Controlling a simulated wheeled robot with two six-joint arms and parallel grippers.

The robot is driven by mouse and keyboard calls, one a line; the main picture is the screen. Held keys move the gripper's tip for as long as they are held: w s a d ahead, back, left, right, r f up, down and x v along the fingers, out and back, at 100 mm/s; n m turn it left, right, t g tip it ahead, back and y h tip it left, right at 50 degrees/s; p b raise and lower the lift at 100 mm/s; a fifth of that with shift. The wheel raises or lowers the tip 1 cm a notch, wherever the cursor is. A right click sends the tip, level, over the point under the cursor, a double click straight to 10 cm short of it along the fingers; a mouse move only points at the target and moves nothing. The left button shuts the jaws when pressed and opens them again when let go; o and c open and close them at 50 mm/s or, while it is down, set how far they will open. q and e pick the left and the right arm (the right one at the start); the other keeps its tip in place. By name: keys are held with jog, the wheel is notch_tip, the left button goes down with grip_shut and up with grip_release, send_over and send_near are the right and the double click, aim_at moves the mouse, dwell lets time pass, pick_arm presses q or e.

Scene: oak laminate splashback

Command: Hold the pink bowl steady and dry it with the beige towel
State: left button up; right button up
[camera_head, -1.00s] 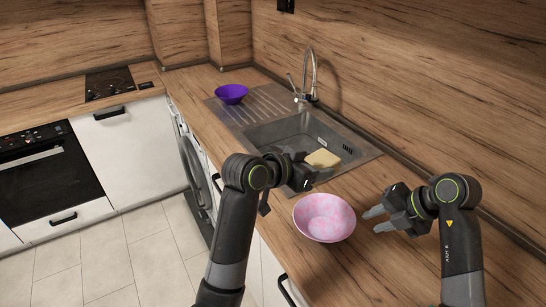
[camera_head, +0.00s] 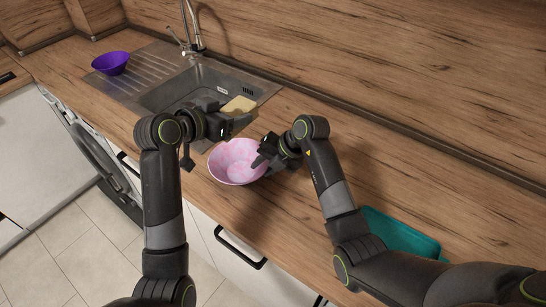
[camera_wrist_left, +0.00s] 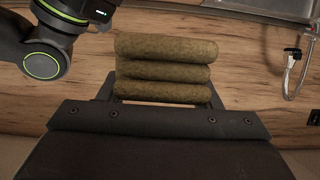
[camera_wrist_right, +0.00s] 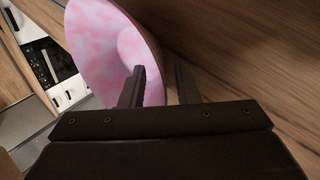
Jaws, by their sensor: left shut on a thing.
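The pink bowl (camera_head: 232,165), mottled pink and pale, stands upright on the wooden counter in front of the sink. My left gripper (camera_head: 232,122) is shut on the folded beige towel (camera_head: 240,104), above the counter behind the bowl. In the left wrist view the towel (camera_wrist_left: 165,68) shows as stacked thick folds between the fingers. My right gripper (camera_head: 262,160) is at the bowl's right rim. In the right wrist view its fingers (camera_wrist_right: 160,85) are apart, the left one in front of the bowl's inner face (camera_wrist_right: 110,50) and the rim between them. Contact cannot be told.
A purple bowl (camera_head: 111,62) stands on the drainboard left of the sink (camera_head: 165,97). The tap (camera_head: 192,30) rises behind it. A teal container (camera_head: 400,234) sits on the counter at right, partly behind my right arm.

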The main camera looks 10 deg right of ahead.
jog(key=shift+w+a+f, duration=0.15)
jog(key=shift+a+f, duration=0.3)
jog(key=shift+f, duration=0.1)
jog(key=shift+c, duration=0.4)
grip_shut()
pick_arm(q)
notch_tip(320, 180, down, 11)
jog(key=a, duration=0.1)
jog(key=shift+w+a+n+t, duration=0.2)
jog(key=shift+w+n+t, duration=0.05)
jog(key=shift+n+t, duration=0.05)
